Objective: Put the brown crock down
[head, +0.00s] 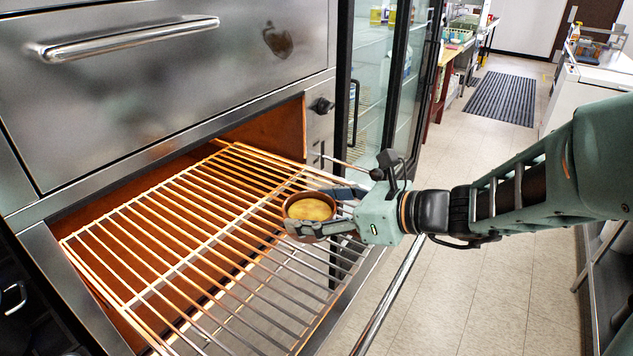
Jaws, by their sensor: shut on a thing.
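The brown crock (310,208) is a small round bowl with a brown rim and a yellowish inside. It is upright at the right part of the wire rack (187,215). My gripper (318,212) comes from the right and is shut on the crock, with one finger on its far side and one on its near side. I cannot tell whether the crock's base touches the rack bars. The crock's lower side is partly hidden by the near finger.
The rack extends from an open oven (150,110) with a lowered door and a long bar (390,295) at its front. The rack's left and middle are bare. A glass-door cabinet (385,90) stands behind. Tiled floor (470,290) lies to the right.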

